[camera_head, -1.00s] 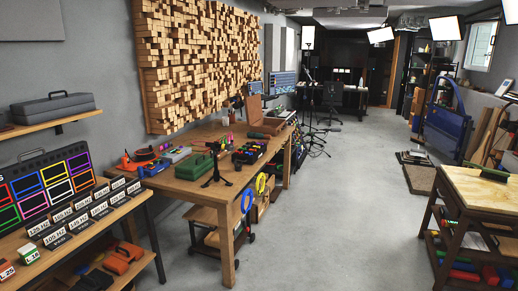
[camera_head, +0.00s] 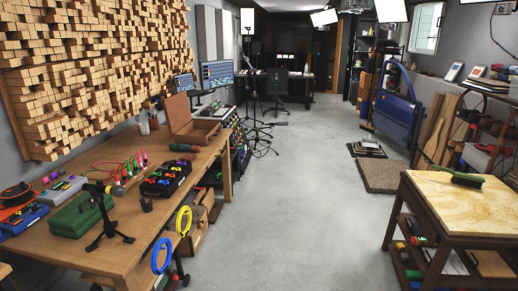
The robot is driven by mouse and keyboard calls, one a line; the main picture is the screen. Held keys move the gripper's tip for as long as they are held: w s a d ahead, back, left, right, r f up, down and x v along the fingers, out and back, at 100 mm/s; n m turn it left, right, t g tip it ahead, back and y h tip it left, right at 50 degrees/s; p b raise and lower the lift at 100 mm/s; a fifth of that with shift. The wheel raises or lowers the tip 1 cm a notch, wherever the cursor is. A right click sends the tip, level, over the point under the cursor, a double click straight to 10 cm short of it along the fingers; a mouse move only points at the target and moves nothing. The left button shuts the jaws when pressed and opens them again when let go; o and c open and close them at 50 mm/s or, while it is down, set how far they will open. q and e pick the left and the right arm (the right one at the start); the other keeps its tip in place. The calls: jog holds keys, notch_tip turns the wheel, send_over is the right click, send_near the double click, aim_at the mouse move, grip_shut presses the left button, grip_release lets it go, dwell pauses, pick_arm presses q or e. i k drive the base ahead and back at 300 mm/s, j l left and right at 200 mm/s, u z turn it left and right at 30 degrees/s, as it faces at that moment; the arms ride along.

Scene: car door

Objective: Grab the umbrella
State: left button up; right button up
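A blue car door (camera_head: 397,103) stands upright at the back right, near the right wall. Neither of my grippers shows in this view.
A long wooden workbench (camera_head: 205,158) with boxes, cables and a black stand (camera_head: 107,225) runs along the left. A wooden table (camera_head: 430,190) with a green brush-like object (camera_head: 455,178) stands at the right. A mat (camera_head: 380,176) lies beyond it. The grey floor (camera_head: 290,210) between is clear.

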aim_at(179, 147)
jog(key=i, duration=0.75)
jog(key=i+u, duration=0.15)
jog(key=i, duration=0.6)
jog(key=i+l, duration=0.2)
jog(key=i, duration=0.55)
jog(key=j+u, duration=0.05)
